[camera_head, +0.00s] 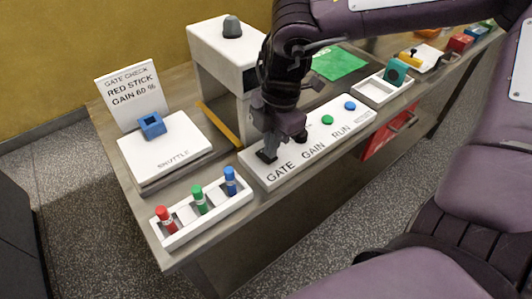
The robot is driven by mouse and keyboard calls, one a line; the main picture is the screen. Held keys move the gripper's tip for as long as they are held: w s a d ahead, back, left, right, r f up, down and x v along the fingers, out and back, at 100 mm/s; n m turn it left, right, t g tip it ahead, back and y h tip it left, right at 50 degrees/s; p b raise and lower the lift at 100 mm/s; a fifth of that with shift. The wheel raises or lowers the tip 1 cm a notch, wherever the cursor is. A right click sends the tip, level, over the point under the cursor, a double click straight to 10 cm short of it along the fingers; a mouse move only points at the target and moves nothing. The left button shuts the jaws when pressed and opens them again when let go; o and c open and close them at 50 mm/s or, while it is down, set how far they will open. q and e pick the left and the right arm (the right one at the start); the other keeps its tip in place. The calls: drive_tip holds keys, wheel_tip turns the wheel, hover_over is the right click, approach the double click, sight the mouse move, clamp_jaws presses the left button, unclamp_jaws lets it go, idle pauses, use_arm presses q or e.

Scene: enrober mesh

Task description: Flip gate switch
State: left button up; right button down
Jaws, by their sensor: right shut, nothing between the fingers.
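The white control panel (341,119) lies along the front of the table, with the words GATE, GAIN and RUN on it. My right gripper (269,153) points down at the panel's left end, just above the GATE label (280,171). It is shut with nothing in it. The gate switch cannot be made out behind the dark fingers, and I cannot tell whether they touch it. A green button (327,119) and a blue button (350,105) show farther right on the panel. My left gripper is not in view.
A rack (205,219) with red, green and blue sticks stands left of the panel. Behind it are the SHUTTLE block (175,163) with a blue square piece (152,125) and a sign (130,92) reading "GATE CHECK RED STICK GAIN 60 %". A white machine (212,62) stands behind the gripper.

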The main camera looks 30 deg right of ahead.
drive_tip(key=shift+f+b, duration=0.55)
drive_tip(key=shift+f, duration=0.1)
drive_tip(key=shift+r, duration=0.1)
drive_tip(key=shift+r+p, duration=2.4)
drive_tip(key=shift+r, duration=1.1)
drive_tip(key=shift+f, duration=0.1)
